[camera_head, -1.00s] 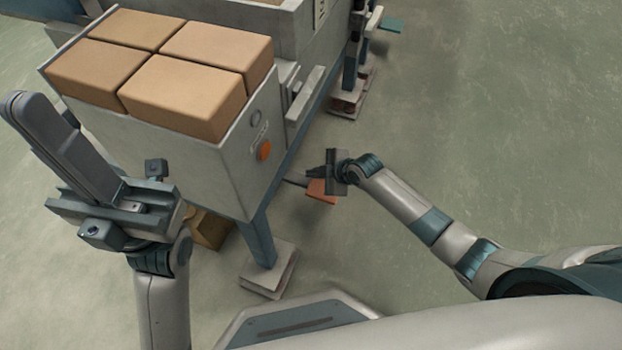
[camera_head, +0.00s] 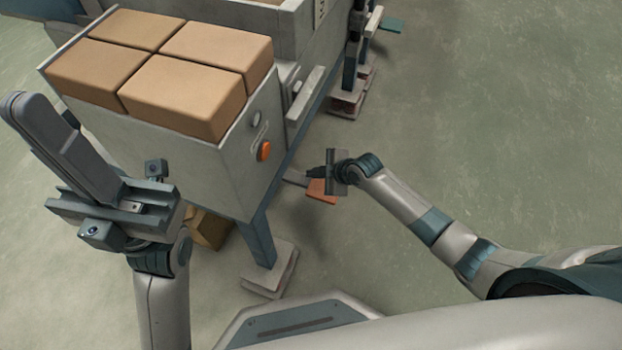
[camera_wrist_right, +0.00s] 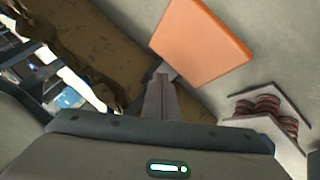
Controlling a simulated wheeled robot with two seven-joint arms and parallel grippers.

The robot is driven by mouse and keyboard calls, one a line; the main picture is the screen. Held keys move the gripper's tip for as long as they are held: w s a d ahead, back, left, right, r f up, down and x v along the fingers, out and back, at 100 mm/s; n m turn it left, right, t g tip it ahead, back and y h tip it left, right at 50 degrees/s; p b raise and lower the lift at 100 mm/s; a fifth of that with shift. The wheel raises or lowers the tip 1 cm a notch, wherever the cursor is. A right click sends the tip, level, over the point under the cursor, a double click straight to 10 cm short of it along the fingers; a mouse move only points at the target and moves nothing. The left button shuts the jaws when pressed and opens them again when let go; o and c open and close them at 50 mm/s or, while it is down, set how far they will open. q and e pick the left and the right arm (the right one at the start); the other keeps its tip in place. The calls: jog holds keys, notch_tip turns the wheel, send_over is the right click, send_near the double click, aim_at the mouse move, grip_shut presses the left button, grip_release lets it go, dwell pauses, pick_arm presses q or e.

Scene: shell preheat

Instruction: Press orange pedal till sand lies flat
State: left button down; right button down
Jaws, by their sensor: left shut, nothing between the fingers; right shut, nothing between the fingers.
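The orange pedal (camera_head: 322,192) sits low beside the machine, near its front right leg, partly hidden by my right gripper in the head view. It also shows as a flat orange plate (camera_wrist_right: 202,42) in the right wrist view. My right gripper (camera_head: 316,172) is shut and empty over the pedal; its fingers (camera_wrist_right: 161,92) point close to the pedal's edge, and I cannot tell whether they touch. My left gripper (camera_head: 60,140) is shut and empty, raised in front of the machine's left side. No surface is clearly recognisable as sand.
The machine's grey box (camera_head: 170,165) holds several tan blocks (camera_head: 185,95) and has an orange button (camera_head: 264,151) on its side. Its leg stands on a pale foot (camera_head: 268,275). A brown box (camera_head: 208,230) is underneath. Open floor (camera_head: 480,120) lies to the right.

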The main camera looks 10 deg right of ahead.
aim_at(314, 181)
jog(key=shift+f, duration=0.15)
dwell(0.3)
jog(key=shift+f, duration=0.25)
jog(key=shift+s+d+f+b, duration=0.15)
jog(key=shift+f+b, duration=1.2)
jog(key=shift+f, duration=0.45)
dwell(2.0)
jog(key=shift+s+d+f+b, duration=0.1)
jog(key=shift+d+f+b, duration=0.15)
jog(key=shift+f+b, duration=0.55)
dwell(1.1)
jog(key=shift+p, duration=0.35)
jog(key=shift+r+p, duration=2.35)
jog(key=shift+r, duration=0.35)
jog(key=shift+a+r, duration=0.2)
